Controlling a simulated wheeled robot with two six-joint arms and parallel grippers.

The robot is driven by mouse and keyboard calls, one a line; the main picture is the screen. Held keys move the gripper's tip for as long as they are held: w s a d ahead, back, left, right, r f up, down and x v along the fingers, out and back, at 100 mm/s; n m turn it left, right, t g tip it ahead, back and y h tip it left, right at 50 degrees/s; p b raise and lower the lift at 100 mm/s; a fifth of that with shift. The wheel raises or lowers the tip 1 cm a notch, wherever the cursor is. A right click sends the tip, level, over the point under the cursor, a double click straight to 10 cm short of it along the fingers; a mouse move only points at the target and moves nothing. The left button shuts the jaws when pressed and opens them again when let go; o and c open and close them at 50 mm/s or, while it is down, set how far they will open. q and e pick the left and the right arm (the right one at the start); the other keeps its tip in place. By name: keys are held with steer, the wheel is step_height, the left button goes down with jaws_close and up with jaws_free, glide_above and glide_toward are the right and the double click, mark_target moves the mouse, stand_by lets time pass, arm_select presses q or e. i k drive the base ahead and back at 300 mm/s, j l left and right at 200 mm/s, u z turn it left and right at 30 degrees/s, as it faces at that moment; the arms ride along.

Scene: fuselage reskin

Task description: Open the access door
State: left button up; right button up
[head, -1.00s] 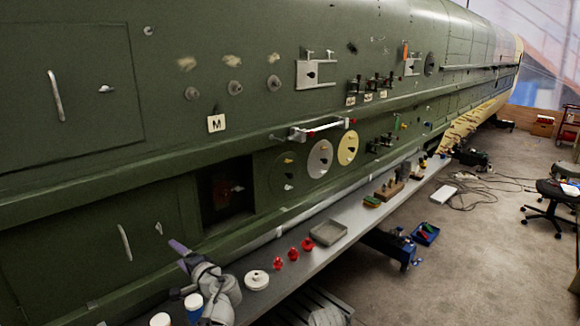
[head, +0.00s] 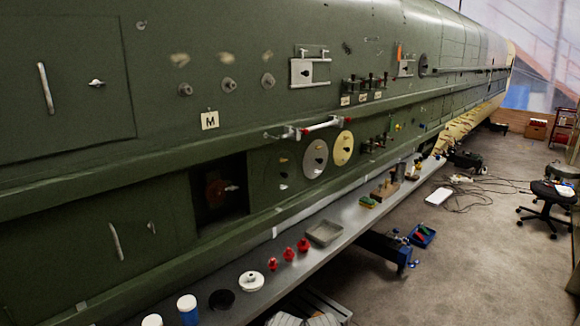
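The green fuselage side has an upper left door panel (head: 75,115) with a pale bar handle (head: 46,88) and a small T-shaped latch (head: 97,83). It sits flush and looks shut. A lower left panel (head: 80,255) also has a bar handle (head: 116,242) and a small latch (head: 152,228), and looks shut. I cannot tell which one is the access door. To its right is a dark open recess (head: 207,215) with a reddish part and a small light handle inside. Neither of my grippers is in view.
A grey shelf (head: 330,270) runs below the fuselage. It carries blue-and-white cups (head: 188,309), a black disc (head: 222,300), a white disc (head: 251,281), red knobs (head: 289,254) and a grey tray (head: 324,233). A red-ended bar (head: 318,126) protrudes above. Carpet at right is mostly open.

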mark_target(53, 259)
steer(key=u, duration=1.35)
steer(key=l, duration=0.15)
steer(key=k, duration=0.05)
